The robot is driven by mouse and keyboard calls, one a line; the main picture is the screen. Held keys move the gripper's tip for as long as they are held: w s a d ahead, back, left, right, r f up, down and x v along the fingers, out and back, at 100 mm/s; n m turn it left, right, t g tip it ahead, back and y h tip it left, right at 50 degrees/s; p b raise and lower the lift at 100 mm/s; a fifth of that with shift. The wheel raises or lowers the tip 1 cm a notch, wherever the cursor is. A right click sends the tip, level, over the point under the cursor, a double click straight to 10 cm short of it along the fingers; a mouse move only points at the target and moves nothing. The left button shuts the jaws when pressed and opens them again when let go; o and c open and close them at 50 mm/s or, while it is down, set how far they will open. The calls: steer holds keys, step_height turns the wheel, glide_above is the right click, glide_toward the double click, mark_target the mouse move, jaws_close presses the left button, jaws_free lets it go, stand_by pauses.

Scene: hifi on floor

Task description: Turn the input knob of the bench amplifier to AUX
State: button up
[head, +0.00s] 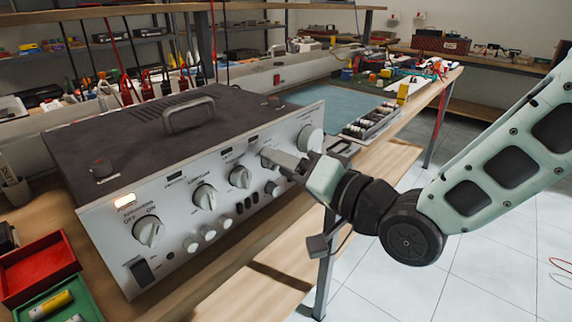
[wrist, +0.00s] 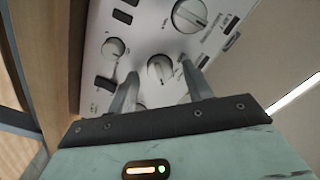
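The bench amplifier (head: 100,215) stands on the wooden bench, with a silver front panel and a row of knobs. My gripper (head: 272,158) is at the right part of this panel and hides a knob there. In the wrist view, my gripper's two fingers (wrist: 158,72) stand apart on either side of a round silver knob (wrist: 160,69). A small gap seems to show on each side of it. The panel lettering is too small or blurred to read around this knob, so I cannot tell its setting or confirm that it is the input knob.
A large knob (head: 310,138) is just right of my gripper, and another knob (head: 239,177) is to its left. Small knobs and dark buttons sit below. Red (head: 38,268) and green trays lie at the left. The floor at right is mostly clear.

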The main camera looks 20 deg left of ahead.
steer(key=shift+d, duration=0.1)
stand_by(0.3)
steer(key=b+v, duration=1.5)
steer(key=v, duration=0.2)
steer(key=shift+s+d+f, duration=0.1)
